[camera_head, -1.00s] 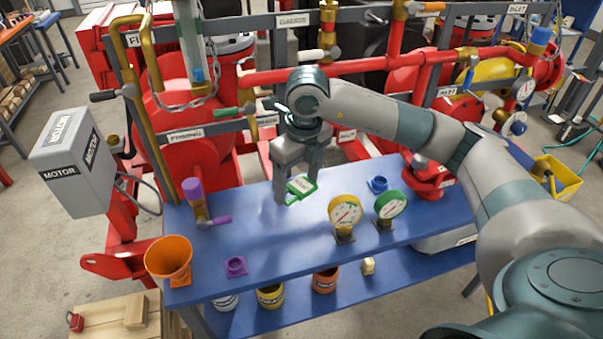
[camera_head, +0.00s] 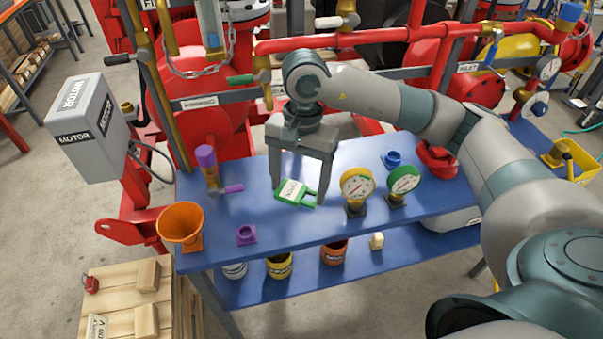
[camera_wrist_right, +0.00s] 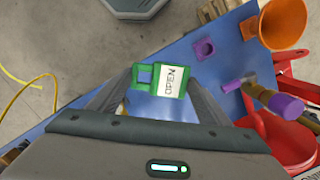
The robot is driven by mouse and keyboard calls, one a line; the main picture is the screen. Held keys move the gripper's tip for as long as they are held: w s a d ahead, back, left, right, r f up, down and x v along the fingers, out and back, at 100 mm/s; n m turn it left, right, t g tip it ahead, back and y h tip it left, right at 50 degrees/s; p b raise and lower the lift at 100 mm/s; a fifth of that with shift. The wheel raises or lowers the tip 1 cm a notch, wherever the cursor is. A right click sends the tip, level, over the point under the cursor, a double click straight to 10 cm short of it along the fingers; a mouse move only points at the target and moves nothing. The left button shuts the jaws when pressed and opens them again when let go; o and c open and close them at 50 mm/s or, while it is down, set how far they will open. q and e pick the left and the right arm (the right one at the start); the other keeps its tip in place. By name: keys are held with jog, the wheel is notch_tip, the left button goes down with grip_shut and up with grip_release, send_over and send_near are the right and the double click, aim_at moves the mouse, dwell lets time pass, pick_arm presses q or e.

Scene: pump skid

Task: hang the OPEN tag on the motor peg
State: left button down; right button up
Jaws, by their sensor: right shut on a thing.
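The green OPEN tag (camera_head: 293,191) has a white label and is held between the fingers of my right gripper (camera_head: 298,190), above the blue bench. In the right wrist view the tag (camera_wrist_right: 171,79) lies between the two fingertips (camera_wrist_right: 160,82), with its label readable and its open loop end to the left. The grey MOTOR box (camera_head: 88,128) stands at the far left in the head view, apart from the gripper. I cannot make out a peg on it for certain. My left gripper is not in view.
The blue bench (camera_head: 270,228) carries an orange funnel (camera_head: 181,224), a purple-handled valve (camera_head: 211,172), a purple socket (camera_head: 246,234), a yellow gauge (camera_head: 356,184) and a green gauge (camera_head: 403,181). Red pipework (camera_head: 350,42) runs behind. A wooden pallet (camera_head: 125,285) lies front left.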

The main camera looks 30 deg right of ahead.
jog(key=n, duration=0.2)
jog(key=s+a+n, duration=0.1)
jog(key=n, duration=0.3)
jog(key=shift+s+a+f+g+h, duration=0.2)
jog(key=shift+s+a+g+h, duration=0.1)
jog(key=shift+s, duration=0.1)
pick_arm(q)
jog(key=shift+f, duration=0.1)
pick_arm(e)
jog(key=n, duration=0.2)
jog(key=s+n, duration=0.1)
jog(key=n, duration=0.1)
jog(key=shift+s+a, duration=0.1)
jog(key=shift+a, duration=0.15)
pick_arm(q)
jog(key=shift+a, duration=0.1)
pick_arm(e)
jog(key=shift+a, duration=0.1)
